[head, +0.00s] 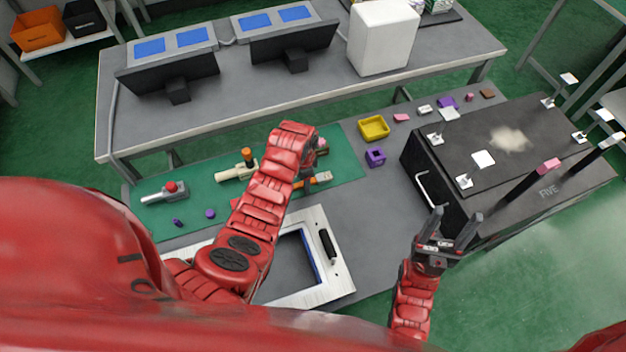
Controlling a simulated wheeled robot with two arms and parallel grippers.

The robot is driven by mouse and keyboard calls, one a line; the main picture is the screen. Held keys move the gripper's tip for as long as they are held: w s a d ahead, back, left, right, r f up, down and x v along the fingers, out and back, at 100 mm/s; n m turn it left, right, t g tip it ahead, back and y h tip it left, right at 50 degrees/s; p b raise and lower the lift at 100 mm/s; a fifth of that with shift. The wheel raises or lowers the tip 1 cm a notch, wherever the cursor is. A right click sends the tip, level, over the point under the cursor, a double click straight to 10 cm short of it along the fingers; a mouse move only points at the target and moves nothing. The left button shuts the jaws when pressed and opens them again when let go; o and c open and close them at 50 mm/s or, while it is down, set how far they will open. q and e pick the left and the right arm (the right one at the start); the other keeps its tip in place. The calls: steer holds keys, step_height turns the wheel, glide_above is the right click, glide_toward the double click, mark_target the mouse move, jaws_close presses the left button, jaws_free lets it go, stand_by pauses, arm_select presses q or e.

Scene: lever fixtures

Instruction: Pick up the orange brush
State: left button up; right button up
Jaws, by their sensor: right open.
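An orange brush-like object (320,179) lies on the green mat (345,165), near the mat's right part. My left arm reaches over the mat, and its gripper (307,182) points down at the orange object, overlapping its left part in the picture. The arm hides much of this gripper, so I cannot tell whether it is open or touching the object. My right gripper (457,214) is open and empty, apart from the mat, in front of the black box.
A red-knobbed lever fixture (165,193) and a tan tool (237,171) sit on the mat. A white frame (335,285) lies in front. A yellow tray (374,127) and purple block (375,157) stand right of the mat. The black box (470,150) has upright rods.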

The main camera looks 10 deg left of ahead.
arm_select(q)
jaws_close()
steer(key=shift+r, duration=0.15)
stand_by(0.4)
steer(key=shift+w+r, duration=0.1)
steer(key=shift+r, duration=0.55)
step_height(320, 180, up, 6)
steer(key=shift+b, duration=0.8)
step_height(320, 180, up, 2)
steer(key=shift+r+p, duration=0.25)
steer(key=shift+p, duration=0.85)
